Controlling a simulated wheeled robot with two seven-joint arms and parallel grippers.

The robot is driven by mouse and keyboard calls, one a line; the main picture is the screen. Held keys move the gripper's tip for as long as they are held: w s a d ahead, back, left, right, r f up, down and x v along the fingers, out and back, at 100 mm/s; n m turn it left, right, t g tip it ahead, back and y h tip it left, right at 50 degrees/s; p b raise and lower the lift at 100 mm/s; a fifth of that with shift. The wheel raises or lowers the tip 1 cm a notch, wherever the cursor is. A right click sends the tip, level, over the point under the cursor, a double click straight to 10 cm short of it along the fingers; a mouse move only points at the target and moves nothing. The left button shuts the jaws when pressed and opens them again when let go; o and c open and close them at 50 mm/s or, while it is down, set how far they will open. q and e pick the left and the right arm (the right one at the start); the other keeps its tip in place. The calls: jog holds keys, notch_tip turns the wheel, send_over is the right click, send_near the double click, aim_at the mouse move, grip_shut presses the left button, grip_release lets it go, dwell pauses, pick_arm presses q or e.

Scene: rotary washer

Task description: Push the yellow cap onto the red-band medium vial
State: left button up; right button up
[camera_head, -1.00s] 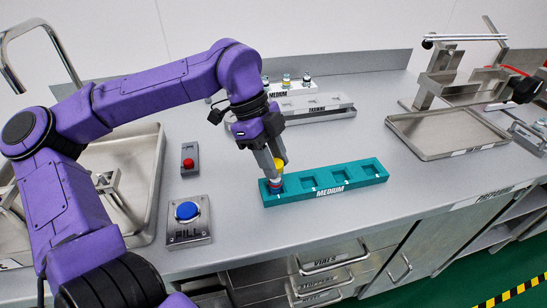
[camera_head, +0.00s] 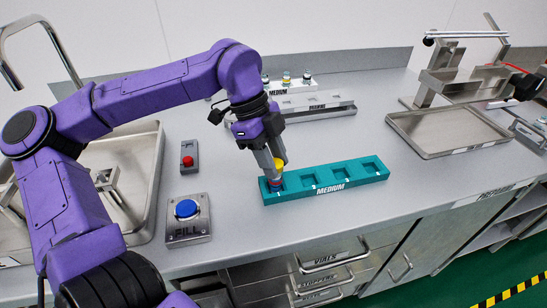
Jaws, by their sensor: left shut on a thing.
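The yellow cap (camera_head: 279,163) is between the fingers of my left gripper (camera_head: 272,165), which is shut on it. The gripper points down over the leftmost pocket of the teal MEDIUM rack (camera_head: 330,189). A vial with a red band (camera_head: 276,183) stands in that pocket, directly below the cap and mostly hidden by the fingers. I cannot tell whether the cap touches the vial's mouth. The other pockets of the teal rack look empty. My right gripper is not in view.
A blue FILL button (camera_head: 186,209) and a red button (camera_head: 188,161) sit left of the teal rack. A metal tray (camera_head: 450,132) lies at the right. The counter between is clear.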

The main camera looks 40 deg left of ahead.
pick_arm(q)
jog(key=o, duration=1)
jog(key=shift+o, duration=0.2)
jog(key=v, duration=1)
jog(key=shift+r, duration=0.35)
